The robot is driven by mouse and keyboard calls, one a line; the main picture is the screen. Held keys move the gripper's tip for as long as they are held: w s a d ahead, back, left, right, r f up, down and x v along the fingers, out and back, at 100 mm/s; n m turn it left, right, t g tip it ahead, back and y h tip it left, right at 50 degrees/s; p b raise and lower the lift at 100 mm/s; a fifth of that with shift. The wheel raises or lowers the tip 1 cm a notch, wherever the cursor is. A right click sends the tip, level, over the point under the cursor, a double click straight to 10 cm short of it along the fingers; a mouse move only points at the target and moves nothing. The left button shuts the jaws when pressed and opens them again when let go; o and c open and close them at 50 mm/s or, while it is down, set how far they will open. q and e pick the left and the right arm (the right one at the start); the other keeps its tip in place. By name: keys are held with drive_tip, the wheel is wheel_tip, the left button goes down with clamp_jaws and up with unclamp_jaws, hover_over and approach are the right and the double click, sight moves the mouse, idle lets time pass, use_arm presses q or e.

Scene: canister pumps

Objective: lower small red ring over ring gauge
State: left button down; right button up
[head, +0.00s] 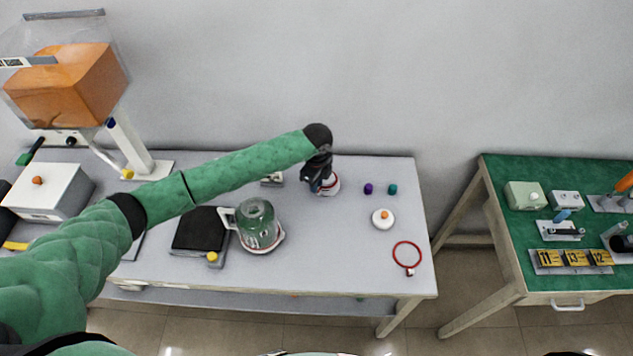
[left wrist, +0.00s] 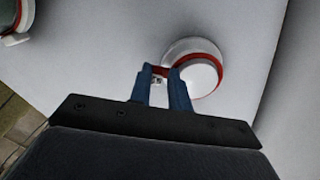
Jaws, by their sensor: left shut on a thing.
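The ring gauge (left wrist: 199,78) is a white, round, stepped piece at the upper middle of the left wrist view. The small red ring (left wrist: 212,62) shows as a red band around it, with a red tab reaching between my fingers. My left gripper (left wrist: 160,72) is shut on that tab, close beside the gauge. In the head view the left gripper (head: 320,181) points down at the table's back and partly covers the gauge (head: 331,190). Whether the ring rests on the gauge or hangs just above it I cannot tell. My right gripper is not in view.
A larger red ring (head: 407,254) lies at the table's front right. A white disc with an orange knob (head: 382,219) and purple (head: 368,188) and teal (head: 392,189) knobs are right of the gauge.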

use_arm(q)
drive_tip(key=shift+f, duration=0.1)
drive_tip(key=c, duration=1.2)
unclamp_jaws()
drive_tip(key=shift+c, duration=0.2)
drive_tip(key=shift+w+r, duration=0.1)
drive_tip(key=shift+r, duration=0.15)
drive_tip(key=shift+w+d, duration=0.1)
drive_tip(key=c, duration=0.3)
drive_tip(key=shift+o, duration=0.2)
